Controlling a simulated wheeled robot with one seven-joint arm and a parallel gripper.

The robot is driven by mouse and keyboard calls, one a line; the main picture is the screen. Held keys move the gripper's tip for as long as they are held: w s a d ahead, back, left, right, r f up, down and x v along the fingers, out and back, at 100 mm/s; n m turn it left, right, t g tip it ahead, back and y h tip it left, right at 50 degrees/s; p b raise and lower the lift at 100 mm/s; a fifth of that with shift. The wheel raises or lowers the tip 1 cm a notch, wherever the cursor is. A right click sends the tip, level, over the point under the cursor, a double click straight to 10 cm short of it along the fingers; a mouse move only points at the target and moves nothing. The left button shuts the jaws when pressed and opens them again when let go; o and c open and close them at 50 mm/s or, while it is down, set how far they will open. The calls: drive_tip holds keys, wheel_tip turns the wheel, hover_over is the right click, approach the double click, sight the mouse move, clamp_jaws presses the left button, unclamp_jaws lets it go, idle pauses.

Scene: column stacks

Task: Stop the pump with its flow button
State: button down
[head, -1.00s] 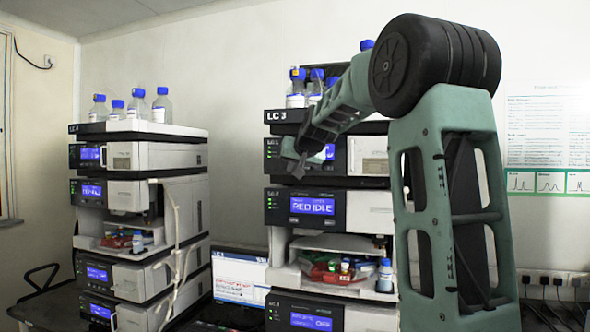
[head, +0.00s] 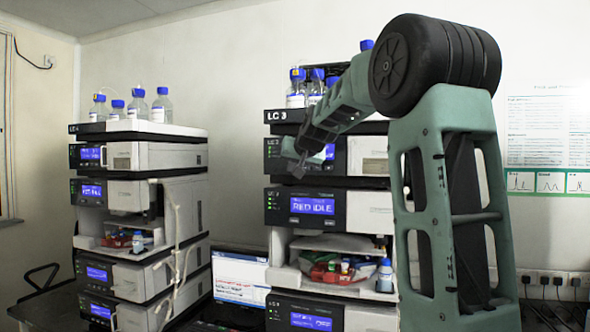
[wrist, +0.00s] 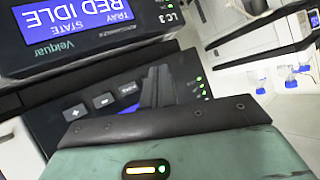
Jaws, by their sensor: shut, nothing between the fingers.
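The right-hand stack marked LC 3 holds a module with a dark front and a blue screen (head: 330,152), behind my gripper. I take this module for the pump; its screen text is not readable. In the wrist view, turned upside down, the same dark panel (wrist: 62,92) shows a row of small grey buttons (wrist: 103,101), one with a plus and one with a minus. Which one is the flow button I cannot tell. My gripper (head: 297,171) is shut and empty in front of this panel. In the wrist view its fingers (wrist: 156,84) cover part of the panel and screen; contact cannot be told.
Below is a module whose screen (head: 312,206) reads RED IDLE, also large in the wrist view (wrist: 80,22). Blue-capped bottles (head: 296,92) stand on top. A second stack (head: 125,158) stands left, with a monitor (head: 240,277) between.

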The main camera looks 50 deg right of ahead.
drive_tip(key=shift+d, duration=0.1)
idle(0.3)
drive_tip(key=shift+w+d, duration=0.2)
drive_tip(key=shift+d, duration=0.1)
drive_tip(key=shift+w+d, duration=0.1)
drive_tip(key=shift+d, duration=0.25)
idle(0.7)
drive_tip(key=shift+a, duration=0.1)
drive_tip(key=shift+s+a+b, duration=0.3)
drive_tip(key=shift+a+b, duration=0.2)
drive_tip(key=shift+a, duration=0.15)
drive_tip(key=shift+a, duration=0.1)
drive_tip(key=shift+s+a+b, duration=0.1)
drive_tip(key=shift+s+a, duration=0.2)
drive_tip(key=shift+a, duration=0.45)
drive_tip(key=shift+s+a+b, duration=0.15)
drive_tip(key=shift+s+a, duration=0.2)
drive_tip(key=shift+a, duration=0.4)
drive_tip(key=shift+s+a+b, duration=0.1)
drive_tip(key=shift+s+a, duration=0.2)
drive_tip(key=shift+a, duration=0.45)
